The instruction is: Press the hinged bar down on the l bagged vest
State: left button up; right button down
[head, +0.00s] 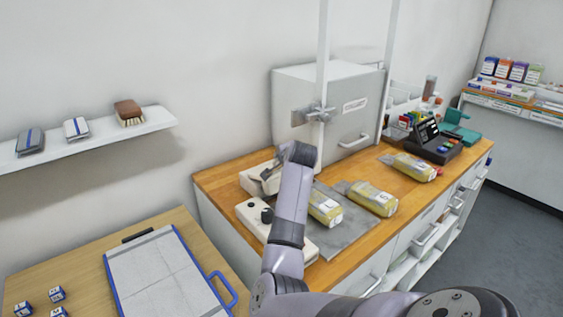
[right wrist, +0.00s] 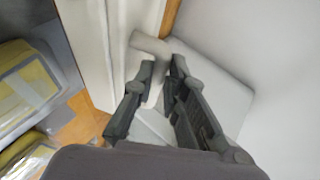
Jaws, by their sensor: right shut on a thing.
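A white sealing machine (head: 255,216) with a black knob stands on the wooden counter. A yellow bagged vest (head: 325,207) with a white label lies flat beside the machine, by my forearm. Its letter is too small to read surely. My left gripper is not in view.
Two more bagged vests (head: 373,198) (head: 412,168) lie to the right on the counter. A grey cabinet (head: 338,95) and white uprights (head: 322,70) stand behind. A blue-edged board (head: 160,270) lies on the left table. A shelf (head: 105,135) is on the wall.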

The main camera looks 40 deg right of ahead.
jog(key=shift+s+f+m+t+b, duration=0.15)
jog(key=shift+s+f+t+b, duration=0.2)
jog(key=shift+f, duration=0.15)
jog(key=shift+s+f+m+t+b, duration=0.15)
jog(key=shift+s+f+t+b, duration=0.2)
jog(key=shift+f, duration=0.15)
jog(key=shift+s+a+f+t+h+b, duration=0.1)
jog(key=shift+s+f+t+h+b, duration=0.3)
jog(key=shift+f+t+b, duration=0.25)
jog(key=shift+s+f, duration=0.15)
jog(key=shift+f, duration=0.2)
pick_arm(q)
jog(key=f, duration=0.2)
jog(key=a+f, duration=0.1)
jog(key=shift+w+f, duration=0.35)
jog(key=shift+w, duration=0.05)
pick_arm(e)
jog(key=shift+f, duration=0.1)
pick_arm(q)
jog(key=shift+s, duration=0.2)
pick_arm(e)
jog(key=shift+a+f, duration=0.1)
jog(key=shift+f, duration=0.15)
jog(key=c, duration=2)
grip_release()
jog(key=shift+o, duration=0.5)
jog(key=shift+s, duration=0.1)
